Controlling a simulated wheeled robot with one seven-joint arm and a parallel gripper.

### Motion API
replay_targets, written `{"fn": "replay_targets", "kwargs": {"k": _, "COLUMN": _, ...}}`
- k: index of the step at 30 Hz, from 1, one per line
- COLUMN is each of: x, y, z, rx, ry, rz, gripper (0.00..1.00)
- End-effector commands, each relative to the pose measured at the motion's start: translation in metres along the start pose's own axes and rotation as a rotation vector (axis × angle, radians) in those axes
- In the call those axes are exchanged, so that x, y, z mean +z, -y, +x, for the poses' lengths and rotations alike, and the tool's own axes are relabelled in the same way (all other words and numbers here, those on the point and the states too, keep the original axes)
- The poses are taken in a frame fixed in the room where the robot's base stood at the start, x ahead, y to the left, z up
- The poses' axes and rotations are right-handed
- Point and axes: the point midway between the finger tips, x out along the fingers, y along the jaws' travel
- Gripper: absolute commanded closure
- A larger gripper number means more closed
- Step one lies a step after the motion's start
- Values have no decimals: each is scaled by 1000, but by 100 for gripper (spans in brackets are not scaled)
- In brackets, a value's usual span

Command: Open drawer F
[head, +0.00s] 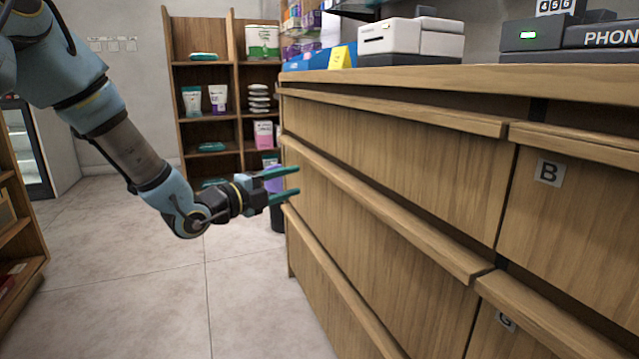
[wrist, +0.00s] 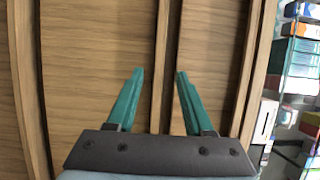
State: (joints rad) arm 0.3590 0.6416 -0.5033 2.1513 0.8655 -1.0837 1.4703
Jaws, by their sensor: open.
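The wooden drawer unit (head: 400,222) fills the right of the head view. No label F is readable; I see label B (head: 549,172) on an upper right drawer and label G (head: 505,321) on the one below. The left column shows an upper drawer (head: 390,160), a middle drawer (head: 375,235) and a lower one, all closed, each with a protruding top lip. My gripper (head: 297,182) is open and empty at the unit's far left end. In the wrist view, the open teal fingers (wrist: 160,73) point at drawer fronts, with a lip (wrist: 163,50) between them. Contact cannot be told.
The countertop (head: 440,75) carries a white printer (head: 400,38) and a dark phone device (head: 590,36). A wooden shelf (head: 228,90) with products stands at the back. Another shelf (head: 20,230) is at the left edge. The tiled floor (head: 150,290) between is clear.

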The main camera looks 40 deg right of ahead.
Motion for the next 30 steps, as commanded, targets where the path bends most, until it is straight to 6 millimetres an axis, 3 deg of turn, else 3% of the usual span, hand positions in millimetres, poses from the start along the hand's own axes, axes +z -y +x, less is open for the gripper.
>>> {"fn": "replay_targets", "kwargs": {"k": 9, "x": 0, "y": -2, "z": 58, "rx": -1, "ry": 0, "rz": -3, "gripper": 48}}
{"fn": "replay_targets", "kwargs": {"k": 15, "x": 0, "y": -1, "z": 85, "rx": 0, "ry": 2, "rz": -4, "gripper": 48}}
{"fn": "replay_targets", "kwargs": {"k": 28, "x": 1, "y": 0, "z": 96, "rx": 2, "ry": 4, "rz": -4, "gripper": 48}}
{"fn": "replay_targets", "kwargs": {"k": 30, "x": 1, "y": 0, "z": 96, "rx": 2, "ry": 4, "rz": -4, "gripper": 55}}
